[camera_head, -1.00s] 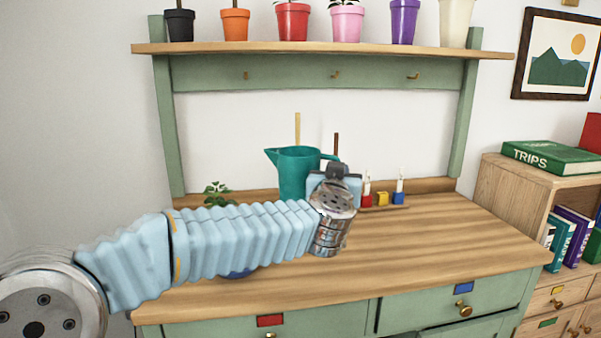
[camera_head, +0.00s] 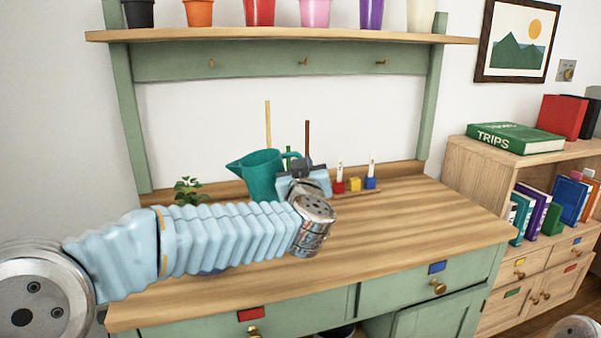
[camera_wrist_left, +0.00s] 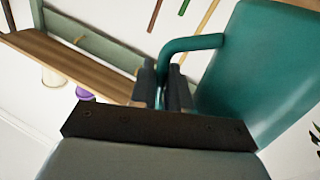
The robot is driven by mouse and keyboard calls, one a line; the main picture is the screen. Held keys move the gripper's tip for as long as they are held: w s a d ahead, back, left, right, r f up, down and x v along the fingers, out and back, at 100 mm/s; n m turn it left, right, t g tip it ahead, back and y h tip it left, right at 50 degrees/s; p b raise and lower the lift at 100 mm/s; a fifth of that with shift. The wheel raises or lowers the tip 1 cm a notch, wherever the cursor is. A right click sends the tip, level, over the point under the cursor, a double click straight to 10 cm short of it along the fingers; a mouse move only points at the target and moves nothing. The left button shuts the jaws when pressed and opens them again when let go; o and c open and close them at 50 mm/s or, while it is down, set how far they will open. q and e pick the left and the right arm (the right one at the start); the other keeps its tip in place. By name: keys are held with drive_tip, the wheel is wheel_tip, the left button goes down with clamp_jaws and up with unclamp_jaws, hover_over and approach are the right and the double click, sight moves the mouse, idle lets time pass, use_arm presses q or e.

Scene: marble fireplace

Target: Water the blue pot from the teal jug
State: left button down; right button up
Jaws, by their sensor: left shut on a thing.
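The teal jug (camera_head: 258,176) is above the back of the worktop, its spout to the left and its body tipped a little left. My left gripper (camera_head: 300,168) is shut on the jug's handle, on its right side. In the left wrist view the fingers (camera_wrist_left: 161,82) close around the handle (camera_wrist_left: 190,44), with the jug body (camera_wrist_left: 255,75) at right. A green plant (camera_head: 188,189) rises behind my left arm. Only a sliver of the blue pot (camera_head: 211,272) shows below the arm; the rest is hidden. My right gripper is out of view.
A rack with red, yellow and blue items (camera_head: 354,185) stands behind the gripper, to its right. The worktop (camera_head: 400,220) is clear at right. A shelf (camera_head: 280,37) with several pots runs above. A bookcase (camera_head: 480,160) stands at right.

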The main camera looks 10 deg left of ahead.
use_arm(q)
drive_tip(key=shift+a+f+n, duration=0.25)
drive_tip(key=shift+f+n, duration=0.05)
drive_tip(key=shift+f, duration=0.7)
drive_tip(key=shift+s+a+f+n, duration=0.1)
drive_tip(key=shift+a+f+n, duration=0.1)
drive_tip(key=shift+f, duration=0.4)
drive_tip(key=shift+s+a+f+n, duration=0.1)
drive_tip(key=shift+f+n, duration=0.1)
drive_tip(key=shift+f, duration=0.4)
drive_tip(key=shift+a+r+n+b, duration=0.1)
drive_tip(key=shift+n+b, duration=0.3)
drive_tip(key=shift+b, duration=0.35)
drive_tip(key=shift+s+a+r+n+b, duration=0.1)
drive_tip(key=shift+r+n+b, duration=0.25)
drive_tip(key=shift+r+n, duration=0.05)
drive_tip(key=shift+s+a+f+n+t+b, duration=0.2)
drive_tip(key=shift+a+f+n+t+b, duration=0.25)
drive_tip(key=shift+b, duration=0.8)
drive_tip(key=shift+s+a+r+n+y+b, duration=0.2)
drive_tip(key=shift+a+n+b, duration=0.15)
drive_tip(key=shift+n+b, duration=0.2)
drive_tip(key=shift+s+a+r+n+y+b, duration=0.1)
drive_tip(key=shift+s+a+n+y+b, duration=0.2)
drive_tip(key=shift+b, duration=0.35)
drive_tip(key=shift+a+r+n, duration=0.2)
drive_tip(key=shift+r+n, duration=0.2)
drive_tip(key=shift+r, duration=0.1)
